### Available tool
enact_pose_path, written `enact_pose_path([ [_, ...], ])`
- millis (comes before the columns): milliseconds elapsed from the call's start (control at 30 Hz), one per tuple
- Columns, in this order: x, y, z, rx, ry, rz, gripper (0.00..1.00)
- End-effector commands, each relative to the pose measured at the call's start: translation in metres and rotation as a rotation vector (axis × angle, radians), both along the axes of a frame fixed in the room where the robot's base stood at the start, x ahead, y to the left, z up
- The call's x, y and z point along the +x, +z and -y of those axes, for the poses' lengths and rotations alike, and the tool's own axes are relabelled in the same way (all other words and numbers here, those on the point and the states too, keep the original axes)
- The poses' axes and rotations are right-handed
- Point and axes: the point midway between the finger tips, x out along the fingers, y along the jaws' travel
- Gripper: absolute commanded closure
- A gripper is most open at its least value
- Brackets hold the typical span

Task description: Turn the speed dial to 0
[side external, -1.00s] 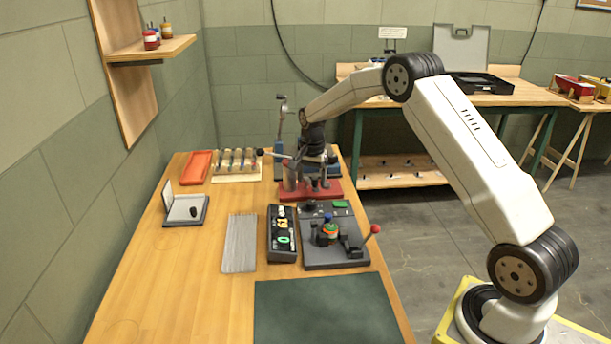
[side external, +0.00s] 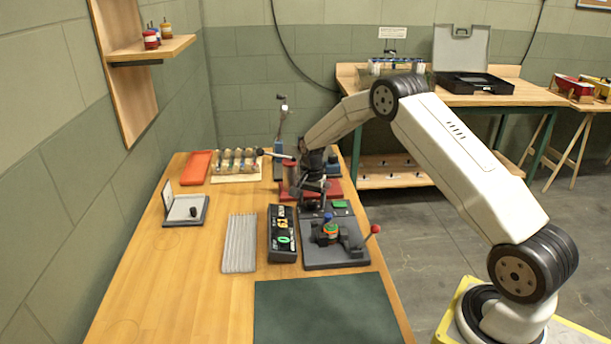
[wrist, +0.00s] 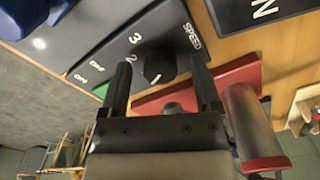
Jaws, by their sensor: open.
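The speed dial (wrist: 160,66) is a black round knob on the grey control panel (wrist: 100,45), beside the white word SPEED. In the side view my gripper (side external: 313,199) is low over the back left of the panel (side external: 350,258) and hides the dial there.
A red base (side external: 333,188) with a grey cylinder and lever stands just behind the panel. A black number display (side external: 283,236) is close on the left. A red-knobbed lever (side external: 375,229) rises at the panel's right. A dark green mat (side external: 325,310) lies clear in front.

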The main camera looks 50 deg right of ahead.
Motion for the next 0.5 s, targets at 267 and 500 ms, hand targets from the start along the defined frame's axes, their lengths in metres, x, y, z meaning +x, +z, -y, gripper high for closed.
enact_pose_path([
  [267,0.0000,-0.0007,0.0000,0.000,0.000,0.000,0.25],
  [500,0.0000,-0.0005,0.0000,0.000,0.000,0.000,1.00],
])
